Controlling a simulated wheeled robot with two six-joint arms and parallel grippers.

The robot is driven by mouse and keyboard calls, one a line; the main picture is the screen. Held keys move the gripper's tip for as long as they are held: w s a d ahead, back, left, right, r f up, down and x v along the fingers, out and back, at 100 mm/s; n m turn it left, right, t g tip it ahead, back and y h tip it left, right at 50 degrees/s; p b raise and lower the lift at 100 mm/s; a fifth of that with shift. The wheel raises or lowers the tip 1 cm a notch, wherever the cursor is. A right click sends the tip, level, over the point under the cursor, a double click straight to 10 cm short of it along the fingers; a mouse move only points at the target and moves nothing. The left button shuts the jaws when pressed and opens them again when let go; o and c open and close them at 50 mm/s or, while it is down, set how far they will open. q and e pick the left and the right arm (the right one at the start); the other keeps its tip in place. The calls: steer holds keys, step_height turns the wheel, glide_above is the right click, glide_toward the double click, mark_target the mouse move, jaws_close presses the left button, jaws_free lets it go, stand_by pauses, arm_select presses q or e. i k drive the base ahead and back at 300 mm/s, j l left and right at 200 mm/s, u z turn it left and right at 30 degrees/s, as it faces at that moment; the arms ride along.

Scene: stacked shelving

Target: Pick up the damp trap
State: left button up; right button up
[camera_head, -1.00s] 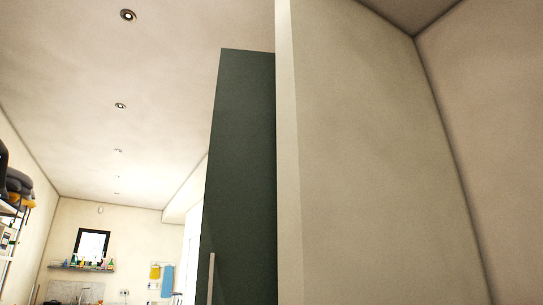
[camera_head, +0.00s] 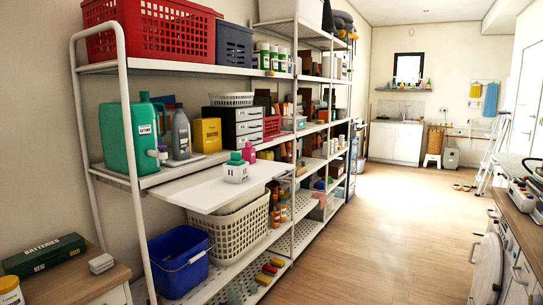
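A small white tub with a green top (camera_head: 236,169) stands upright on a white board (camera_head: 213,190) that juts out from the middle level of the shelving. It looks like the damp trap, but its label is too small to read. A pink bottle (camera_head: 249,152) stands just behind it to the right. Neither of my grippers shows in the head view, so nothing is seen touching the tub.
A green jerrycan (camera_head: 117,139), a grey bottle (camera_head: 181,135) and a yellow box (camera_head: 207,135) stand behind the board. A blue bucket (camera_head: 179,264) and a cream basket (camera_head: 236,228) are below. The wooden floor (camera_head: 375,230) is open to the right.

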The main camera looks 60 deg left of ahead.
mark_target(239, 175)
steer(key=u, duration=2.5)
steer(key=i+l+u, duration=0.15)
steer(key=l+u, duration=0.65)
steer(key=i+l+u, duration=0.1)
steer(key=l+u, duration=0.3)
